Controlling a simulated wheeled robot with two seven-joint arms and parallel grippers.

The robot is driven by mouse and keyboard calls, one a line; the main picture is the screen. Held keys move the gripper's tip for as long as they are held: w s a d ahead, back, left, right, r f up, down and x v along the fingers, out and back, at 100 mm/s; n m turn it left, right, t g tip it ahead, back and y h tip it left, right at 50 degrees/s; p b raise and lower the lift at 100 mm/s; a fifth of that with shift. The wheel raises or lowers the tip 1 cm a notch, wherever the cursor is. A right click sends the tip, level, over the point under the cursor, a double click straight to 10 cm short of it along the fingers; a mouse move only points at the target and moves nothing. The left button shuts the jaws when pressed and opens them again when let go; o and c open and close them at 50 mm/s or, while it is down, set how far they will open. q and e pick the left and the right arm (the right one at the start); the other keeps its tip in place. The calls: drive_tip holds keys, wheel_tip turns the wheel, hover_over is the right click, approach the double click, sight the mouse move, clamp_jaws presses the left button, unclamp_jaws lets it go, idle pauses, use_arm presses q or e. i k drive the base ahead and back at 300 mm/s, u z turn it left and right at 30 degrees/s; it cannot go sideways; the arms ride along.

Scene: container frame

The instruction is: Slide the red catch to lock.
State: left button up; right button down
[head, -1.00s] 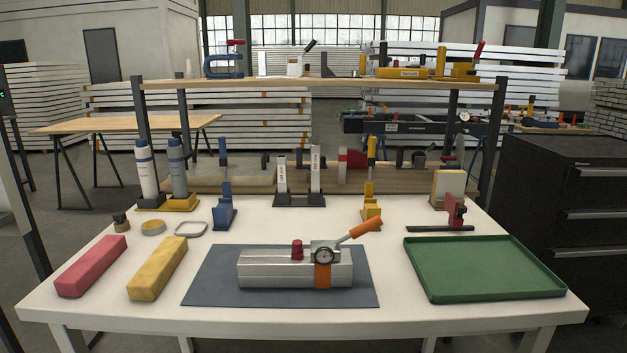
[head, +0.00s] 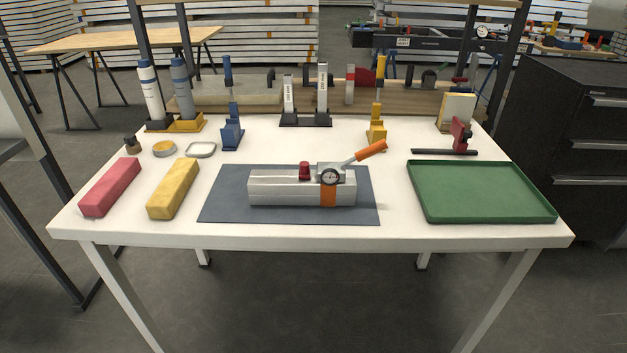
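The red catch (head: 304,171) is a small dark red knob on top of a silver metal block (head: 280,188). The block lies on a dark grey mat (head: 225,195) in the front middle of the white table. Right of the catch, a round dial (head: 330,177) sits on the block above an orange band (head: 328,197). A lever with an orange handle (head: 371,151) rises from there to the upper right. Neither of my grippers shows in the head view.
A red bar (head: 110,187) and a yellow bar (head: 173,188) lie left of the mat. An empty green tray (head: 480,192) lies to its right. Blue (head: 232,130) and yellow (head: 376,130) clamps stand behind the mat. A black drawer cabinet (head: 580,145) stands at right.

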sight(304, 170)
drive_tip(key=z, duration=0.55)
drive_tip(key=k, duration=0.65)
drive_tip(key=z, duration=0.4)
drive_tip(key=i, duration=1.2)
drive_tip(key=u, duration=1)
